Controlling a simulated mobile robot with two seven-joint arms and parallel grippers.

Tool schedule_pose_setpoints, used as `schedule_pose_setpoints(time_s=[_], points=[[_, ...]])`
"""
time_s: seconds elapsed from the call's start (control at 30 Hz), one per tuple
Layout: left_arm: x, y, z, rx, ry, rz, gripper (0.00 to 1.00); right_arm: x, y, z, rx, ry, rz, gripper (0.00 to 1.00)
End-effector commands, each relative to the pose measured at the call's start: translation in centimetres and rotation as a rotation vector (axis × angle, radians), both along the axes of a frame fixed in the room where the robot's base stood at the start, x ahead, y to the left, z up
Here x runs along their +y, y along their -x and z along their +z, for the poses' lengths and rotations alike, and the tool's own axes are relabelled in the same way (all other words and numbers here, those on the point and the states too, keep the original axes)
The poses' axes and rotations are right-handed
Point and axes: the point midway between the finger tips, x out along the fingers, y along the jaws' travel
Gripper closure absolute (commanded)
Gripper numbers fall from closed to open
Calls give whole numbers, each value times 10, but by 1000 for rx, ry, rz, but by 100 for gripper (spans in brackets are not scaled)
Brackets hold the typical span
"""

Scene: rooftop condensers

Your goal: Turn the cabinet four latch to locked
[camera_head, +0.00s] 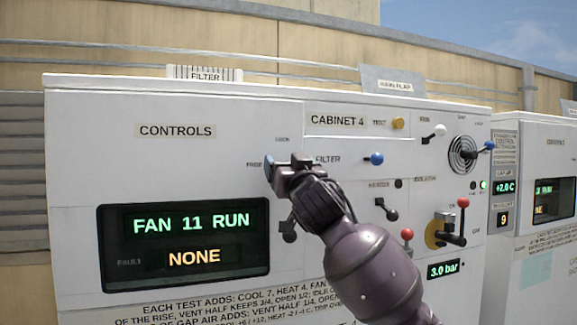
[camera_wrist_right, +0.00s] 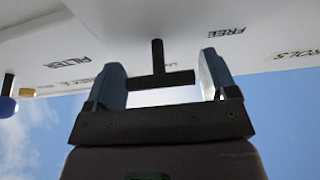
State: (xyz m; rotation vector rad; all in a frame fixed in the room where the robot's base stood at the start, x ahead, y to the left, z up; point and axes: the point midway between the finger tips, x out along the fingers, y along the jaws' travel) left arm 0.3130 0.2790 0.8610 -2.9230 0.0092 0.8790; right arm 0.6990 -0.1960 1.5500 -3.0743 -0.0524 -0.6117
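The Cabinet 4 front (camera_head: 90,175) carries a latch spot marked LOCK above and FREE to the left in the head view. My right gripper (camera_head: 288,165) is at this spot and hides the latch there. In the right wrist view, the latch is a black T-shaped handle (camera_wrist_right: 158,72) on the white panel. My right gripper (camera_wrist_right: 163,82) has its blue fingers apart, one beside each end of the handle's crossbar. I cannot tell whether either finger touches it. The FREE label (camera_wrist_right: 226,32) shows to the right of the handle there. My left gripper is not in view.
A blue knob (camera_head: 376,159) is right of my gripper. Black levers (camera_head: 386,209), a red-knobbed lever (camera_head: 463,203) on a yellow plate and a red knob (camera_head: 407,234) lie further right and lower. A dark display (camera_head: 185,240) is at left.

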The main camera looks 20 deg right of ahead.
Motion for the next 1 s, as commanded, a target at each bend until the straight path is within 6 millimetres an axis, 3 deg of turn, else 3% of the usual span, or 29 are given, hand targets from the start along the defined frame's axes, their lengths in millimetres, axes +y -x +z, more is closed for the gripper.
schedule_pose_setpoints(time_s=[0.47, 1.0], points=[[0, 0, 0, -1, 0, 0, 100, -1, 0, 0, -4, 108, -1, 45], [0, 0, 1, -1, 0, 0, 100, -1, 0, 1, -21, 588, -2, 45]])
